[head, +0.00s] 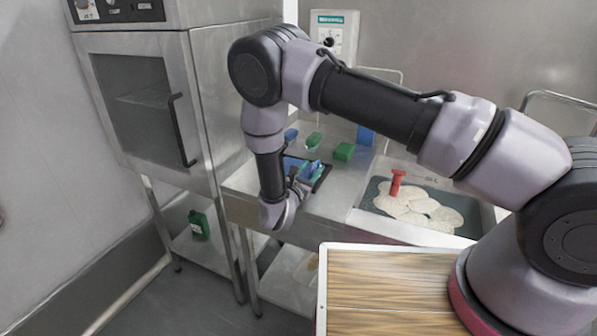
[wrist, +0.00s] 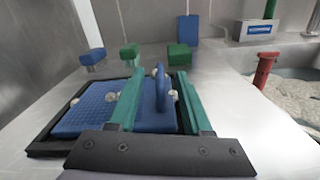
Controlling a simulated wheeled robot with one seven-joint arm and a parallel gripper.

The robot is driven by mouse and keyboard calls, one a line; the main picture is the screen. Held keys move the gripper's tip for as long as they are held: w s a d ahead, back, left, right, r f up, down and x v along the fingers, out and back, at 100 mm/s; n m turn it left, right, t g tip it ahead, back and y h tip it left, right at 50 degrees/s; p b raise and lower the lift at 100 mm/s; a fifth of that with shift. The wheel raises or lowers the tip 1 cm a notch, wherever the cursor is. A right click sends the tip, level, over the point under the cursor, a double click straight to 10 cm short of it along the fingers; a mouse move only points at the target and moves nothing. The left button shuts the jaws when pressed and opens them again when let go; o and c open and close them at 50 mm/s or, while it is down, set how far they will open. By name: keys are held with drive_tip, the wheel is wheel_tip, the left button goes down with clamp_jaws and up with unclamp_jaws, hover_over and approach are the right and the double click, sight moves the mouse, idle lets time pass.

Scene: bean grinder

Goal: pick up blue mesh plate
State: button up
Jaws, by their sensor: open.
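The blue mesh plate (wrist: 88,108) lies flat in a dark frame (wrist: 42,150) on the metal counter, with small pale knobs around it. A blue upright piece (wrist: 162,92) stands on its right part; I cannot tell whether they are joined. My gripper (wrist: 160,73) is open, its two teal fingers on either side of this upright piece, with gaps showing. In the head view, the plate (head: 291,163) is partly hidden by my gripper (head: 311,170), which is low over the frame.
Behind the plate are a small blue block (wrist: 92,56), green blocks (wrist: 179,54) and a tall blue block (wrist: 188,30). At right, a red-handled tool (wrist: 264,68) stands in a tray of pale material (head: 420,208). A steel cabinet (head: 150,100) stands left.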

drive_tip(key=shift+x, duration=1.05)
clamp_jaws()
drive_tip(key=shift+r, duration=0.1)
